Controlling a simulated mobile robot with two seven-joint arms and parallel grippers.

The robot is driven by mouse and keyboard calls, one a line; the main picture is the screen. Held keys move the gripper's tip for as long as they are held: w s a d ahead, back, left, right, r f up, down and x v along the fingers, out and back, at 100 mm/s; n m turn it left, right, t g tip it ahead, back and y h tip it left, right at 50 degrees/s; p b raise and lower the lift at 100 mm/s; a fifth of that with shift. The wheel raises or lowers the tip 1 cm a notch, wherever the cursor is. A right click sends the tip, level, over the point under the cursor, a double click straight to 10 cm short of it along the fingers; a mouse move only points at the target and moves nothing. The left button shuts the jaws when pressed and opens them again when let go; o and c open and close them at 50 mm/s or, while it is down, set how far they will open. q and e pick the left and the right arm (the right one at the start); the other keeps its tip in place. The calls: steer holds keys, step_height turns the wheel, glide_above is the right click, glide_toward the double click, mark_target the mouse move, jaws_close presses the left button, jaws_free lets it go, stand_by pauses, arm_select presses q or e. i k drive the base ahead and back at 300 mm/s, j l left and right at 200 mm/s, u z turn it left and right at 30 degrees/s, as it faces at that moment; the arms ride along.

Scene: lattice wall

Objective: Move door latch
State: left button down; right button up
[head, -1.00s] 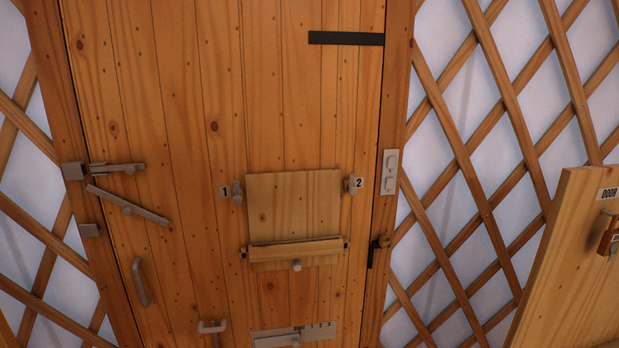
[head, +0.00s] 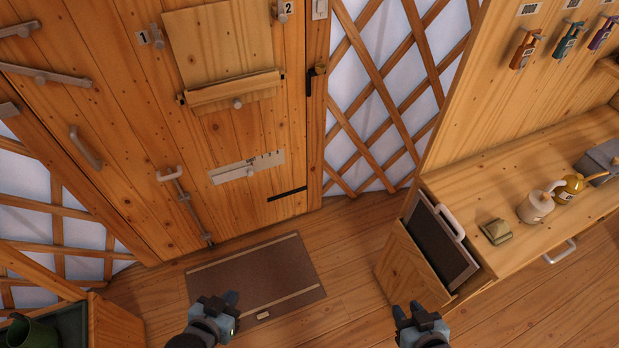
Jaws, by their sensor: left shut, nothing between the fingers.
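The wooden door (head: 130,130) carries several metal latches, and I cannot tell which one the task means. A bar latch (head: 45,75) slants across its left side, below a bolt (head: 20,30). A sliding plate latch (head: 247,167) with a knob sits below the hatch. A vertical bolt (head: 188,212) runs down to the door's bottom. Turn catches marked 1 (head: 156,37) and 2 (head: 281,11) flank the hatch. My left gripper (head: 219,302) is shut and empty, low in the view near the doormat. My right gripper (head: 408,313) is apart from everything; its jaw state is unclear.
A doormat (head: 255,274) lies before the door. A dark green container (head: 30,333) is at lower left. Floor between the mat and counter is clear.

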mark_target(41, 76)
steer(key=u, duration=1.5)
